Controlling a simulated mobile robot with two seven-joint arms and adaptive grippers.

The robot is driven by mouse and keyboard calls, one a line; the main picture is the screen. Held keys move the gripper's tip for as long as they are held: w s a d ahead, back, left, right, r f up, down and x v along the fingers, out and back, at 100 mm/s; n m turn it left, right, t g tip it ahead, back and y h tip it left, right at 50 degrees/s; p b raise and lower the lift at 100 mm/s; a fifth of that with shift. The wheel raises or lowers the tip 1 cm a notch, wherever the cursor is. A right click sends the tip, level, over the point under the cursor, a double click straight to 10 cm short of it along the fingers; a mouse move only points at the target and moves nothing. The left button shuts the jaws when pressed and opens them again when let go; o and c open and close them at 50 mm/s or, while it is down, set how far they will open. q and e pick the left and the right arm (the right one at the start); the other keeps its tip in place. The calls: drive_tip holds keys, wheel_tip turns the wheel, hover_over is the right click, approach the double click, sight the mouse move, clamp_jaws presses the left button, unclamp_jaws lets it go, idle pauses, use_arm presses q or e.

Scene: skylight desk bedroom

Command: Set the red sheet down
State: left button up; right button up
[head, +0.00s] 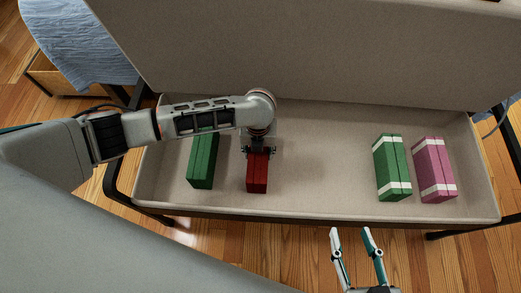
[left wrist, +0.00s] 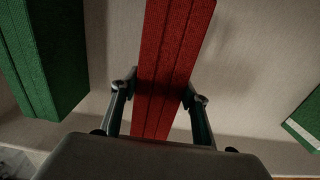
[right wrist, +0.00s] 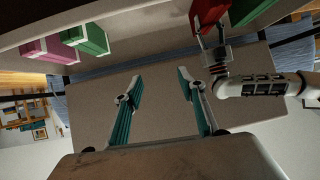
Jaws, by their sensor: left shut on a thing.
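The red sheet (head: 257,174) is a folded, dark red block in the left half of the beige bin in the head view. My left gripper (head: 258,150) is shut on it at its far end. In the left wrist view the red sheet (left wrist: 168,70) runs between the two fingers (left wrist: 160,92), which touch its sides. I cannot tell whether its underside touches the bin floor. It also shows in the right wrist view (right wrist: 207,12). My right gripper (head: 352,240) is open and empty in front of the bin's near edge.
The beige bin (head: 320,118) has a raised lid behind it. A green folded sheet (head: 202,160) stands just left of the red one. A green sheet with white bands (head: 392,167) and a pink one (head: 434,170) stand at the right. The bin floor between is clear.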

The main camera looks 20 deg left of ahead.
use_arm(q)
drive_tip(key=shift+f, duration=0.3)
drive_tip(key=o, duration=1.4)
drive_tip(key=shift+o, duration=0.2)
use_arm(e)
drive_tip(key=shift+w+r, duration=0.15)
drive_tip(key=shift+r, duration=0.2)
use_arm(q)
drive_tip(key=shift+r, duration=0.1)
